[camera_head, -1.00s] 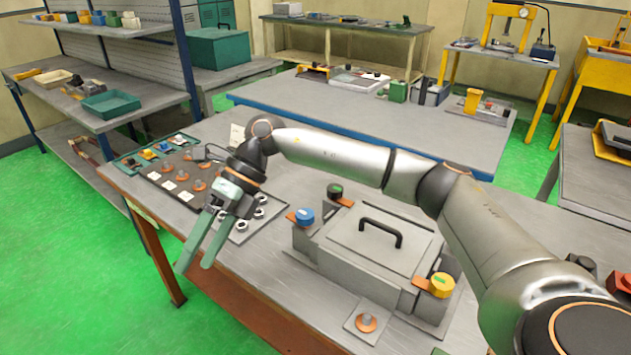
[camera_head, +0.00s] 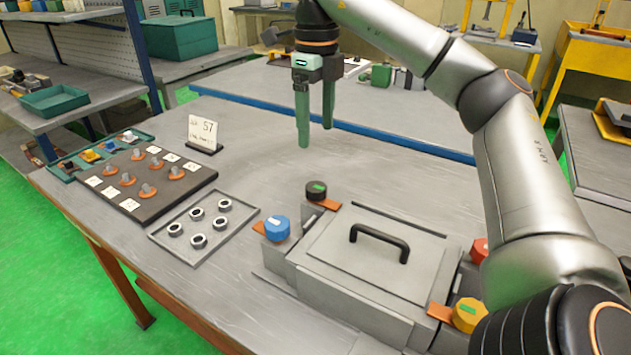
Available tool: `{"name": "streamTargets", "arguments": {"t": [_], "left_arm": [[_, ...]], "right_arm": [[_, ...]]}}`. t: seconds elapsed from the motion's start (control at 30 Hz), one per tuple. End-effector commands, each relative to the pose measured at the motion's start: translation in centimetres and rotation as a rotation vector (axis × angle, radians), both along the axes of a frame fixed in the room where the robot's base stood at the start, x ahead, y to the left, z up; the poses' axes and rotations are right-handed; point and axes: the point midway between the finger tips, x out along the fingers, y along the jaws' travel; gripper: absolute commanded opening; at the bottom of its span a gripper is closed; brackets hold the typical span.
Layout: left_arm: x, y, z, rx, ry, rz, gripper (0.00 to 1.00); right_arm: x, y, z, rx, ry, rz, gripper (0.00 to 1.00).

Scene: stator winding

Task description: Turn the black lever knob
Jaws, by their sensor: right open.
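The black lever knob (camera_head: 316,191) is a short round cap with a green mark on top. It sits on an orange tab at the back left corner of a grey box (camera_head: 352,275). My right gripper (camera_head: 316,136) hangs above the table, behind and above the black knob, with its two green fingers pointing down. The fingers are apart with nothing between them, and they do not touch the knob. My left gripper is out of view.
A blue knob (camera_head: 277,228), a yellow knob (camera_head: 468,315) and a red knob (camera_head: 479,251), partly hidden by my arm, surround the box. A black handle (camera_head: 380,240) rises from its lid. A tray of nuts (camera_head: 170,242) and a sign (camera_head: 203,132) stand left.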

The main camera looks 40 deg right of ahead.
Motion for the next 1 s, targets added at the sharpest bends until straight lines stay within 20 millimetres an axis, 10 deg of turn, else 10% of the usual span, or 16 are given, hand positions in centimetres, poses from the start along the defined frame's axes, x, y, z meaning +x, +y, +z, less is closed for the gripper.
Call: {"name": "streamTargets", "arguments": {"t": [0.53,1.0], "left_arm": [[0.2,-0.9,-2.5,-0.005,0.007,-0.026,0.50],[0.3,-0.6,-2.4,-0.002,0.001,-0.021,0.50]], "right_arm": [[-0.1,0.0,-10.0,0.001,0.003,0.001,0.83],[0.0,0.1,-12.0,0.002,0.001,0.001,0.83]]}}
